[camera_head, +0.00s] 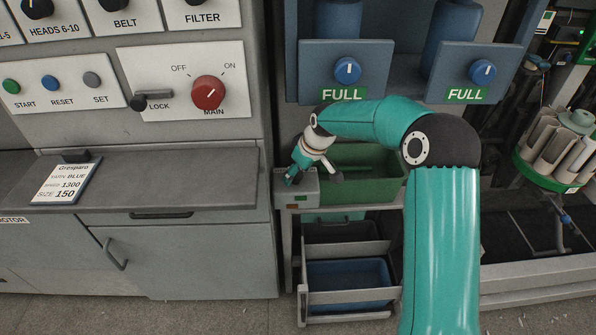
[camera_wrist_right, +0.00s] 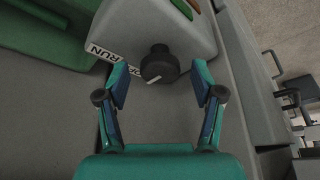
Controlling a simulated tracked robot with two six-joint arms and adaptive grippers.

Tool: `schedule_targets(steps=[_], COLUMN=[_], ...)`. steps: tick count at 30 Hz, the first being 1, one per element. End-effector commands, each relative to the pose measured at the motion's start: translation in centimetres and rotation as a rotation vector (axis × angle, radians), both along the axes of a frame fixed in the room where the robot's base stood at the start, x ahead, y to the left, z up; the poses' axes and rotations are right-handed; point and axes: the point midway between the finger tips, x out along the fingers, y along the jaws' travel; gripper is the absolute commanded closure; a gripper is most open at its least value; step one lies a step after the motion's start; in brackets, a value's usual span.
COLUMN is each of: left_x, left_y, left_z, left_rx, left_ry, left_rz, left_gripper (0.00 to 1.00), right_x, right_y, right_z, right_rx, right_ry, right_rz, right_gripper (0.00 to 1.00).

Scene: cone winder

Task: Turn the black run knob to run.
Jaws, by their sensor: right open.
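The black run knob (camera_wrist_right: 160,64) stands on the face of a grey box (camera_wrist_right: 140,30) in the right wrist view. It has a white pointer mark at its lower edge. In the head view my right gripper (camera_head: 313,174) is over the small grey box (camera_head: 300,197); the knob cannot be made out there. My left gripper is out of view.
A green bin (camera_head: 365,190) sits right beside the box, with a blue bin (camera_head: 348,276) on a rack below. A grey counter (camera_head: 180,185) with a card (camera_head: 66,180) is at left. A red main switch (camera_head: 208,92) is on the panel above.

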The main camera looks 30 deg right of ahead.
Motion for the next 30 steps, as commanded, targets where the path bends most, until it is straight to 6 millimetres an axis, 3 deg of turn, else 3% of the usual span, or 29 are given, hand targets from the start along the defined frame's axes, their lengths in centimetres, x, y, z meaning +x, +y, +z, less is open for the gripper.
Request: schedule_targets(steps=[9, 20, 30], left_x=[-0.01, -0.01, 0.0], left_y=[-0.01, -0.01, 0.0], left_z=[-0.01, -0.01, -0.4], left_rx=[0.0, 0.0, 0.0], left_ry=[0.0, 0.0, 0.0], left_rz=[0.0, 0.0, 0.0], left_gripper=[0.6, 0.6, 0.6], right_x=[0.08, 0.06, 0.04], right_y=[-0.02, -0.05, -0.02], right_z=[-0.23, -0.21, -0.28], right_rx=[0.0, 0.0, -0.001], right_ry=[-0.001, -0.001, -0.002], right_rz=[-0.001, -0.001, -0.046], right_gripper=[0.33, 0.92, 0.92])
